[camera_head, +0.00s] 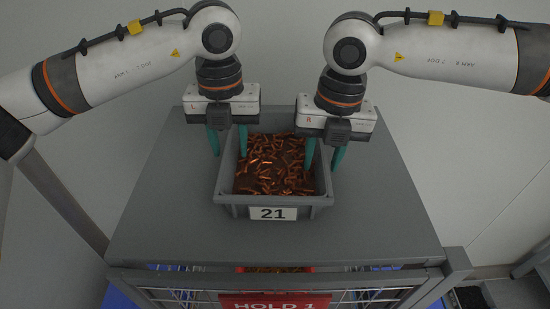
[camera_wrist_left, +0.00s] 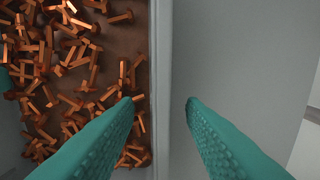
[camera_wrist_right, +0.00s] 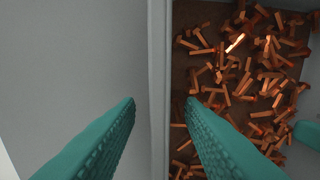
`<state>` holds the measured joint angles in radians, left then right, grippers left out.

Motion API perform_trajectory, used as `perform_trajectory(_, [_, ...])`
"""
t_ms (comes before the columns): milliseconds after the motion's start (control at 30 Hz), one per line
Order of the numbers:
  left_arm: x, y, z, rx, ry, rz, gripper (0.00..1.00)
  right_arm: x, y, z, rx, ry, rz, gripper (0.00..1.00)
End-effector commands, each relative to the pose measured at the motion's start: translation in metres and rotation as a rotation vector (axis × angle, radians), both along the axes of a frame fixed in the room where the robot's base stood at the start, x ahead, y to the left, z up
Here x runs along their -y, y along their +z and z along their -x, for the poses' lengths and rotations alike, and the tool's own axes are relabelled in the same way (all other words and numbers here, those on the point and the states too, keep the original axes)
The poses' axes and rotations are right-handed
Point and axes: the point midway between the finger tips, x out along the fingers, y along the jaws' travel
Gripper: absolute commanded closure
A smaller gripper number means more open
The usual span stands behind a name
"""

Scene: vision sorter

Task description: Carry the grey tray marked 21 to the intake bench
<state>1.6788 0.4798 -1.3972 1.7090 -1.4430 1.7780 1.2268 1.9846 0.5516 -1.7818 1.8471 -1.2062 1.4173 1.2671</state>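The grey tray (camera_head: 229,199) marked 21 stands on a grey bench and holds many copper-coloured bolts (camera_head: 270,165). Its number label (camera_head: 273,213) faces the front. My left gripper (camera_head: 228,154) is open, with one teal finger on each side of the tray's left wall. That wall runs between the fingers in the left wrist view (camera_wrist_left: 160,60). My right gripper (camera_head: 324,163) is open around the right wall in the same way, as the right wrist view shows (camera_wrist_right: 158,60). The fingers show gaps to the walls. No bench marked as intake is in view.
The bench top (camera_head: 165,210) is clear around the tray. A red sign reading HOLD 1 (camera_head: 274,303) hangs on its front. A red container (camera_head: 250,270) shows partly below the top. A dark bin (camera_head: 472,299) stands at the lower right. Pale walls lie behind.

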Motion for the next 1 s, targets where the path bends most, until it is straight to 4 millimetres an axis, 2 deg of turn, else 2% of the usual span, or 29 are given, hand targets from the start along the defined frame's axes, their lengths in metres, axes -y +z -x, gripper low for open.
perform_trajectory(233, [0.0000,-0.0002,0.0000,0.000,0.000,0.000,0.65,-0.0001,-0.0003,0.0000,0.000,0.000,0.000,0.67])
perform_trajectory(433, [0.0000,-0.0001,0.0000,0.000,0.000,0.000,0.98,-0.0001,-0.0001,0.0000,0.000,0.000,0.000,1.00])
perform_trajectory(467, [0.0001,0.0000,0.0000,0.000,0.000,0.000,1.00,-0.0001,-0.0001,-0.0001,0.000,0.000,0.000,1.00])
perform_trajectory(1000, [0.0000,0.0002,0.0001,0.000,0.000,-0.001,1.00,-0.0002,0.0003,-0.0002,0.001,0.000,0.000,1.00])
